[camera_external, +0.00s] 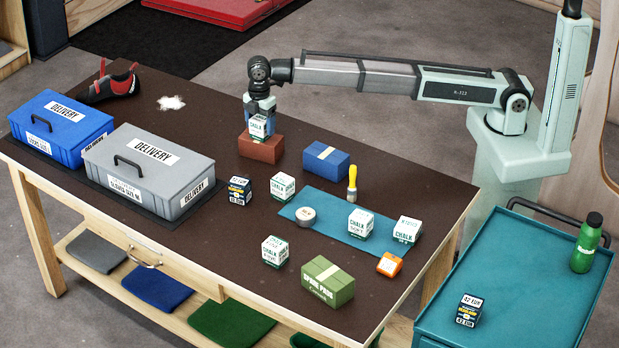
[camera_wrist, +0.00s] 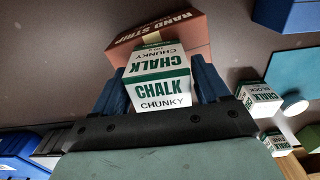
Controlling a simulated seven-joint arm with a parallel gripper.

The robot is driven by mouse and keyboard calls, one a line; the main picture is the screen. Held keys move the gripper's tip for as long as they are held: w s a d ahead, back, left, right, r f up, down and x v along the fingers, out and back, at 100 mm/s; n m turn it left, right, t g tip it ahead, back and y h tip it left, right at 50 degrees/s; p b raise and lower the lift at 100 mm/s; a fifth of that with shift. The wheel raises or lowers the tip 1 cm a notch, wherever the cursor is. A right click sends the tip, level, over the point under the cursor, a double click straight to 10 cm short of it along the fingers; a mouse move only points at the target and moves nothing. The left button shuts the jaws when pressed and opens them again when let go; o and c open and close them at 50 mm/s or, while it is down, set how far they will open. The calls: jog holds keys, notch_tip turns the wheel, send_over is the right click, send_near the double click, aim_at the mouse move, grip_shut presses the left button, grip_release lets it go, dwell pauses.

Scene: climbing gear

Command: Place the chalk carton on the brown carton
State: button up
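The white and green chalk carton, marked CHALK CHUNKY, sits between my gripper's blue fingers, as the wrist view shows (camera_wrist: 163,92). In the external view the chalk carton (camera_external: 257,127) is upright at the top of the reddish-brown carton (camera_external: 262,149). My gripper (camera_external: 259,112) points down from above and looks shut on the chalk carton. The brown carton also shows beyond the chalk carton in the wrist view (camera_wrist: 185,33). Whether the chalk carton's underside touches the brown carton is hard to tell.
A blue carton (camera_external: 326,160) stands right of the brown carton. Other chalk cartons (camera_external: 283,186) stand nearer the front, some around a teal mat (camera_external: 335,232). Grey (camera_external: 150,172) and blue (camera_external: 62,128) delivery boxes fill the left side. Bare tabletop surrounds the brown carton.

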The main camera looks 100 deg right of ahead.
aim_at(260, 118)
jog(key=shift+o, duration=1.2)
jog(key=shift+r, duration=0.1)
notch_tip(260, 118, up, 12)
jog(key=shift+r, duration=0.1)
